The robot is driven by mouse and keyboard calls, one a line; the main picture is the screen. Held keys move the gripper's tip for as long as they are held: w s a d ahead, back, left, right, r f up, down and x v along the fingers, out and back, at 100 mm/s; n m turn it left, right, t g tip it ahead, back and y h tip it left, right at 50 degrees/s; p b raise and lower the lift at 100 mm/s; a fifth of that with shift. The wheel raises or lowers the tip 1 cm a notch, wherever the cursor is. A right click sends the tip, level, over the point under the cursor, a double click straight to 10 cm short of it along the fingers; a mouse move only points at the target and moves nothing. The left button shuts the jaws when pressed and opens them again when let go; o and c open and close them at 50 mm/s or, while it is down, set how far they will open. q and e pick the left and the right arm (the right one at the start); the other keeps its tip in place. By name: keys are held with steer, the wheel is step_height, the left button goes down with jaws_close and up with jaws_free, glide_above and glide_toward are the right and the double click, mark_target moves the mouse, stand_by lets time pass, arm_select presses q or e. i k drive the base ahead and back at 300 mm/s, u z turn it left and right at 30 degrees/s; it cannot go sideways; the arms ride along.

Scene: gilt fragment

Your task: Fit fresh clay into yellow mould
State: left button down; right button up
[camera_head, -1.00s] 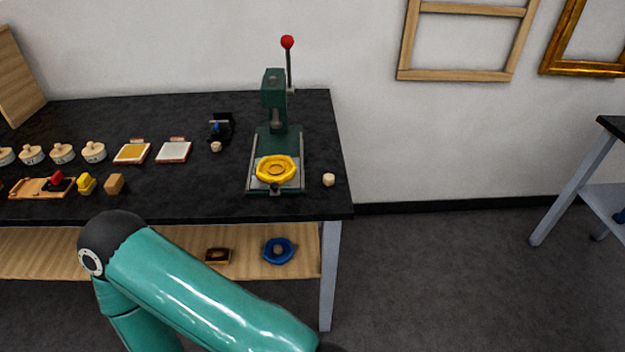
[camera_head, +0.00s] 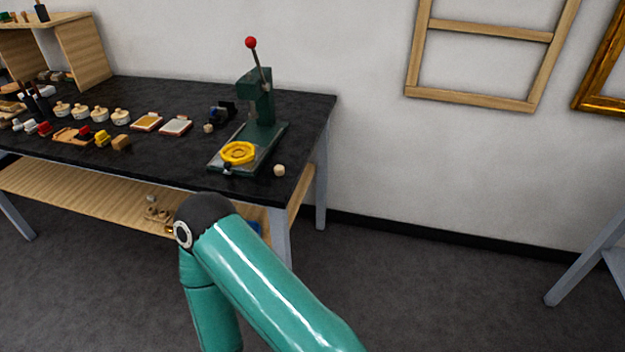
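The yellow mould (camera_head: 238,153) is a round ring-shaped dish lying on the base plate of a green hand press (camera_head: 258,108) near the table's right end. A small cream lump (camera_head: 279,170), possibly the fresh clay, lies on the black table top just right of the press, apart from it. Another small pale lump (camera_head: 208,128) lies left of the press, by a dark device. One teal arm of mine crosses the lower middle, below the table edge. Neither of my grippers shows.
The black table (camera_head: 310,110) carries several white-lidded pots, two framed pads (camera_head: 176,126) and small blocks to the left. A wooden shelf (camera_head: 80,190) runs below. My arm mostly hides a blue item there. Open floor (camera_head: 420,290) lies right of the table.

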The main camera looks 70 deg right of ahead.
mark_target(236, 154)
steer(key=k, duration=0.75)
steer(key=z, duration=1.05)
steer(key=i, duration=0.95)
steer(key=z, duration=0.15)
